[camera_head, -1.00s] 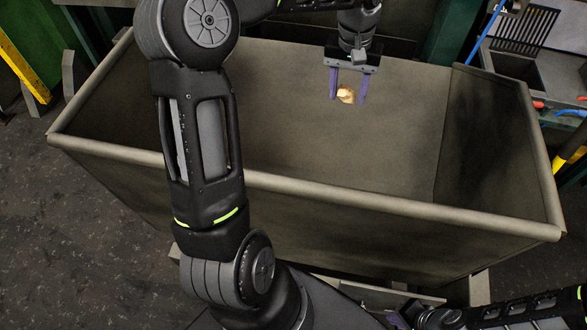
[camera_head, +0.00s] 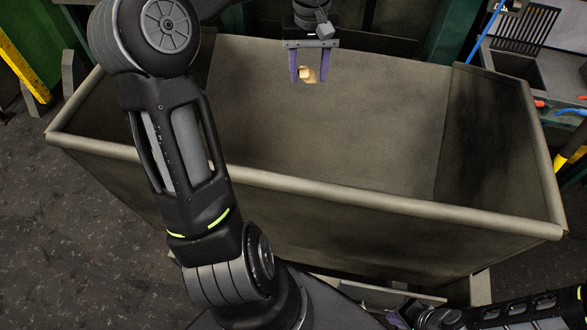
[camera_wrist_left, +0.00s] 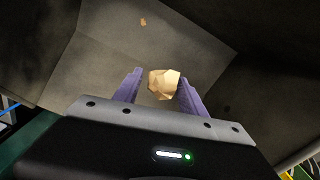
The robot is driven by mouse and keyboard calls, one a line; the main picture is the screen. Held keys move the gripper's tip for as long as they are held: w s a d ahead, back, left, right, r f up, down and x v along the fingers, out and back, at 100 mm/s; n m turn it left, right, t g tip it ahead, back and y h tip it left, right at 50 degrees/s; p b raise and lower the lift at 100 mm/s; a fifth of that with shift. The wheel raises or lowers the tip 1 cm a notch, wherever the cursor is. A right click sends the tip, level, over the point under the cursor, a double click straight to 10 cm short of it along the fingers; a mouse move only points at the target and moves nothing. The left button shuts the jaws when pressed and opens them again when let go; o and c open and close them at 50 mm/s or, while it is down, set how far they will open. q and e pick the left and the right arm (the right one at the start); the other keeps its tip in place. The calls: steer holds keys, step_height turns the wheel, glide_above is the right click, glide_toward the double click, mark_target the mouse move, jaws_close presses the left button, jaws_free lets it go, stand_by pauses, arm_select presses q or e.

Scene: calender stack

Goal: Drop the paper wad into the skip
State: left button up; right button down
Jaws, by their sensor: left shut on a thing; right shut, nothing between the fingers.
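The skip (camera_head: 400,204) is a large, open grey-brown metal bin filling the middle of the head view. The paper wad (camera_head: 307,75) is small, tan and crumpled. My left gripper (camera_head: 309,80) is shut on the wad and holds it over the skip's opening, toward the back wall. In the left wrist view the wad (camera_wrist_left: 163,84) sits between the two purple fingers, with the skip's inside walls (camera_wrist_left: 195,35) beyond. My right gripper (camera_head: 398,318) is shut and empty, low in front of the skip and partly cut off by the frame's bottom edge.
A grey workbench (camera_head: 515,75) with coloured tool handles stands right of the skip. A yellow post (camera_head: 22,70) stands at the far left. Dark floor (camera_head: 80,240) lies open at front left.

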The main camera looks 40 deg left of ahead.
arm_select(q)
steer(key=shift+f+b, duration=1.2)
steer(key=shift+f, duration=0.95)
steer(key=o, duration=1.4)
steer(key=shift+r, duration=0.1)
